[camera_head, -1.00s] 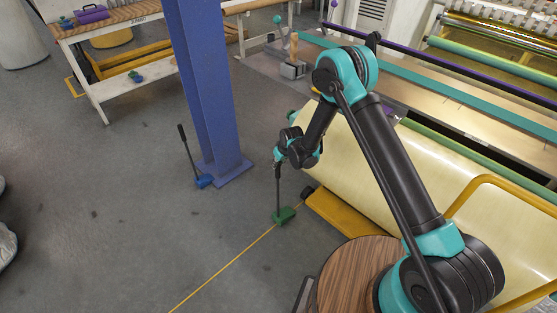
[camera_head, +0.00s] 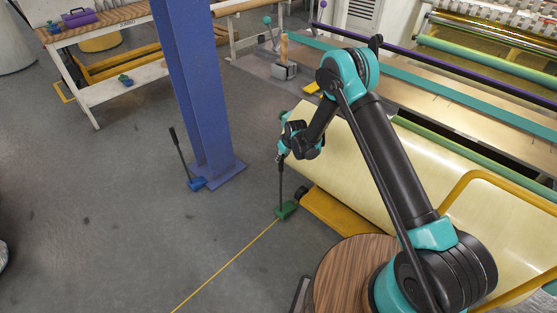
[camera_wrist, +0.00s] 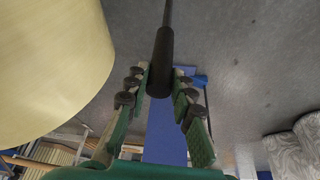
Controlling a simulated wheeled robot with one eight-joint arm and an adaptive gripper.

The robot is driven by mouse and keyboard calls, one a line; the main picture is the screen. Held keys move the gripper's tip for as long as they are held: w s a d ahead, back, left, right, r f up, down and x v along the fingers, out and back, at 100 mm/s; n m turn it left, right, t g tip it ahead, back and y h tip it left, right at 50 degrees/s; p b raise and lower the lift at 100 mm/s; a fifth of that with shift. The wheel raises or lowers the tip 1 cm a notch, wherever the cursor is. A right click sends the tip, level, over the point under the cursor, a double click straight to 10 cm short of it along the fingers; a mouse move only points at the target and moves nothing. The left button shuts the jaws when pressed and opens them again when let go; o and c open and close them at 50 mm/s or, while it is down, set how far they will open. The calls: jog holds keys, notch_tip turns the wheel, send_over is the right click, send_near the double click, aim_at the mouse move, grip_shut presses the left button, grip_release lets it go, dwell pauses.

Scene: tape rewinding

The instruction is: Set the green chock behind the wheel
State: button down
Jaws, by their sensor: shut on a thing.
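The green chock (camera_head: 286,210) is at floor level, with a long dark upright handle (camera_head: 281,180). My gripper (camera_head: 284,150) is shut on the top of this handle. In the wrist view, the green-padded fingers of my gripper (camera_wrist: 160,85) close around the black grip of the handle (camera_wrist: 160,62). A small black wheel (camera_head: 304,192) shows at the end of the yellow cart (camera_head: 335,216), just up and right of the chock. A small gap seems to show between chock and wheel. I cannot tell whether the chock touches the floor.
A large cream roll (camera_head: 420,180) lies above the yellow cart. A blue column (camera_head: 205,90) stands to the left, with a blue chock (camera_head: 196,183) and its handle at its foot. A yellow line (camera_head: 225,267) runs along the floor. The floor at left is clear.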

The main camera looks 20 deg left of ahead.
jog(key=shift+w+d, duration=0.2)
jog(key=shift+w, duration=0.4)
jog(key=shift+f, duration=0.6)
jog(key=c, duration=1.3)
grip_release()
jog(key=shift+f, duration=0.1)
jog(key=v, duration=0.7)
jog(key=shift+r, duration=0.4)
jog(key=shift+s, duration=0.15)
